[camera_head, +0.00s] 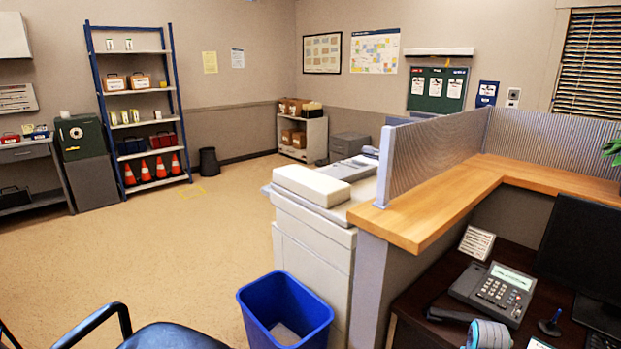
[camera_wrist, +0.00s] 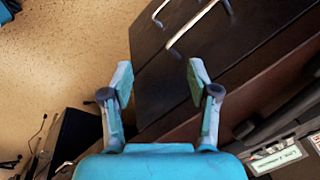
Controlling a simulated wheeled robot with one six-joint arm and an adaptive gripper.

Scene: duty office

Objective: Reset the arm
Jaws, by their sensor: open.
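My gripper (camera_wrist: 160,85) shows in the wrist view with its two fingers spread apart and nothing between them. It is above a dark brown drawer front (camera_wrist: 180,70) with metal handles. In the head view only a rounded grey and light-blue part of my arm (camera_head: 487,334) shows at the bottom right, beside the desk phone (camera_head: 497,290). My fingers are not visible in the head view.
The dark desk (camera_head: 425,300) holds a monitor (camera_head: 590,255) and the phone. A wooden counter (camera_head: 430,212) with a partition rises behind it. A blue bin (camera_head: 285,310) and a chair (camera_head: 165,337) stand at the lower left. Open floor (camera_head: 150,240) lies beyond.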

